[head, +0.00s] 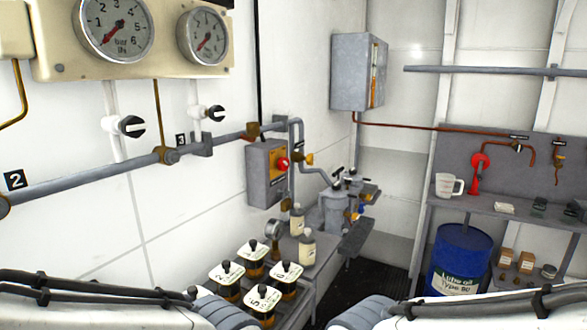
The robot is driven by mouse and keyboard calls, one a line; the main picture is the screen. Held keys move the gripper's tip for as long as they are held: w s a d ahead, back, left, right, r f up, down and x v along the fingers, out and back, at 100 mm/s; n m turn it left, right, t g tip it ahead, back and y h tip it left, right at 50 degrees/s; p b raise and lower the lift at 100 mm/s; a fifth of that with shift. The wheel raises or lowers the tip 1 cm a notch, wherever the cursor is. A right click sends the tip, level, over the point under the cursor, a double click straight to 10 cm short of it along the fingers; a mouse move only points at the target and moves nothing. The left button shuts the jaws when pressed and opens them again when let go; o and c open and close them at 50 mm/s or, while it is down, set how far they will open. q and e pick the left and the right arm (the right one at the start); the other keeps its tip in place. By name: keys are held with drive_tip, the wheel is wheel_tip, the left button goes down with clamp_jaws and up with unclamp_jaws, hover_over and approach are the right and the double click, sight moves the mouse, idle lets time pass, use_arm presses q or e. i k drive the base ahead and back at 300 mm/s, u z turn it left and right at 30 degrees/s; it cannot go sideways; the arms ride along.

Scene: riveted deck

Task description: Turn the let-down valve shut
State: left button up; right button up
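No valve carries a label that I can read as let-down. Candidates show in the head view: two small white valves with black knobs under the gauges, the left one (131,126) and the right one (213,113). A brass valve (304,159) sits beside the grey switch box. Small black handles (338,171) stand on top of the grey pump unit (335,210). I cannot tell which is the let-down valve, nor whether any is open. My two arms show at the bottom left and bottom right; both grippers are out of the picture.
Two dial gauges, left (115,28) and right (203,37), hang on the left wall above a grey pipe (95,180). Several numbered sample jars (262,298) and two bottles stand on the low bench. A blue oil drum (461,262) stands under the right shelf (490,214).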

sight(311, 159)
drive_tip(key=z, duration=1.15)
drive_tip(key=i, duration=2.5)
drive_tip(key=u, duration=1.25)
